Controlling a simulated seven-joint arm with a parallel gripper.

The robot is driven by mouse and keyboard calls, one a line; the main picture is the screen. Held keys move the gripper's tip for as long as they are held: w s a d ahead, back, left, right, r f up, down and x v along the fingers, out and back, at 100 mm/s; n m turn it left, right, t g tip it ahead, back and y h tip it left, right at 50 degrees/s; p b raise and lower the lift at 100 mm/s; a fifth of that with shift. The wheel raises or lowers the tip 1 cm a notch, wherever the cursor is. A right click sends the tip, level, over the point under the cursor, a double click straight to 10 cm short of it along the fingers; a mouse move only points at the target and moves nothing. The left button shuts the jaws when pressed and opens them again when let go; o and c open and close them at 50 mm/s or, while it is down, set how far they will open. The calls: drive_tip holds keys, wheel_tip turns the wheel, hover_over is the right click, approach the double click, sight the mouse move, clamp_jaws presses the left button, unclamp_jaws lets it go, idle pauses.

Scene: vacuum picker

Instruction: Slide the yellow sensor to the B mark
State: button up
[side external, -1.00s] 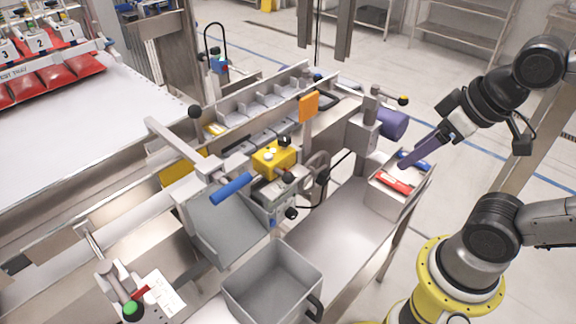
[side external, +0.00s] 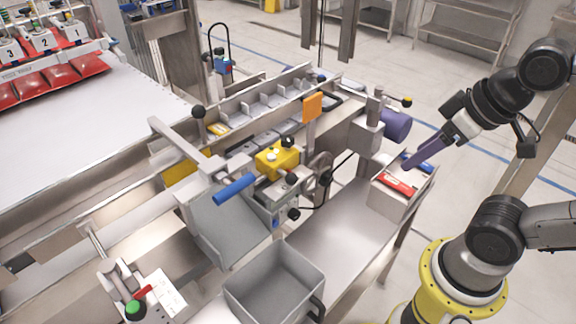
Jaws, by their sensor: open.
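A yellow block with a black knob and a pale round part on top (side external: 277,161), which looks like the yellow sensor, sits on the machine's rail in the middle of the view. No B mark can be read at this size. My gripper (side external: 405,166), with long purple fingers, is well to the right of the yellow block.
The small tray (side external: 386,202) stands at the right end of the steel table (side external: 325,235). An orange plate (side external: 312,107) stands upright behind the yellow block. A blue-handled lever (side external: 235,189) is to its left. An empty grey bin (side external: 270,290) is in front.

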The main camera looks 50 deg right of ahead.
drive_tip(key=w+a+r+m, duration=0.1)
drive_tip(key=w+r+m, duration=0.2)
drive_tip(key=r+m, duration=0.15)
drive_tip(key=m+g+y, duration=0.2)
drive_tip(key=g, duration=0.2)
hover_over(293, 174)
drive_tip(key=s+d, duration=0.1)
drive_tip(key=d, duration=0.2)
drive_tip(key=f, duration=0.1)
drive_tip(key=x, duration=0.9)
drive_tip(key=s+x, duration=0.1)
drive_tip(key=x, duration=0.4)
drive_tip(key=shift+w+a+f, duration=0.1)
drive_tip(key=shift+a+f, duration=0.05)
drive_tip(key=shift+a, duration=0.1)
clamp_jaws()
